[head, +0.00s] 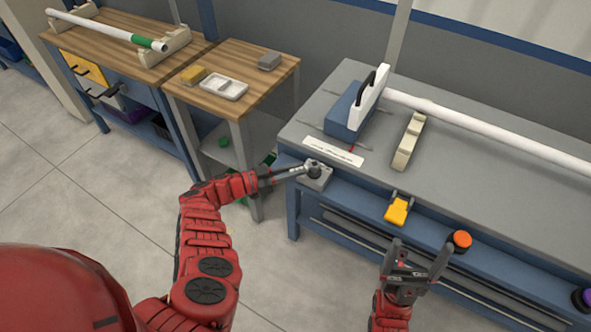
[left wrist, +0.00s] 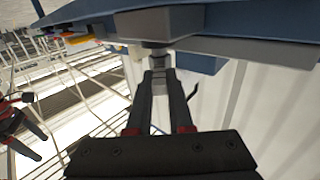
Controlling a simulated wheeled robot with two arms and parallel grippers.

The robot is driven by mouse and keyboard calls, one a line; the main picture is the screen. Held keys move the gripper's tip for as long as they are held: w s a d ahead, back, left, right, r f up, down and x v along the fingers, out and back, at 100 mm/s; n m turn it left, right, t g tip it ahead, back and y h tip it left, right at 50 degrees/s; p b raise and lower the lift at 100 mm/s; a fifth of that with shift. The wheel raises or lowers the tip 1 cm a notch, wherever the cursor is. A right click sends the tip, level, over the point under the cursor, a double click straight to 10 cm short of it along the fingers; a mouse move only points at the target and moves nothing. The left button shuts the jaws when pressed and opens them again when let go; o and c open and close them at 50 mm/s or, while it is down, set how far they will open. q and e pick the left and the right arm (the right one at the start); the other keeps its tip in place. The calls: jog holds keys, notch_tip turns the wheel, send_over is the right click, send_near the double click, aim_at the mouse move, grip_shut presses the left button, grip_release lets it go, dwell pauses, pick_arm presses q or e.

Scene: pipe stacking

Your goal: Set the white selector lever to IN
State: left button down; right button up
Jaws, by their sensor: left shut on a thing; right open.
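My left gripper (head: 298,171) is at the front left corner of the grey bench. It is shut on a dark round knob (head: 314,166) that stands on a small grey block (head: 316,182). In the left wrist view the fingers (left wrist: 160,76) close around a short grey post (left wrist: 157,57), and the fingers hide part of it. I cannot make out a distinct white lever. My right gripper (head: 422,248) is open and empty in front of the bench.
A yellow pedal-like lever (head: 397,211) and an orange button (head: 460,240) are on the bench front, near my right gripper. On the bench are a blue block with a white plate (head: 368,98), a cream support (head: 408,141) and a long white pipe (head: 480,127).

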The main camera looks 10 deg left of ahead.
pick_arm(q)
jog(key=c, duration=0.8)
grip_release()
jog(key=b+v, duration=0.4)
jog(key=v, duration=1.3)
jog(key=shift+s+a, duration=0.1)
jog(key=shift+a, duration=0.05)
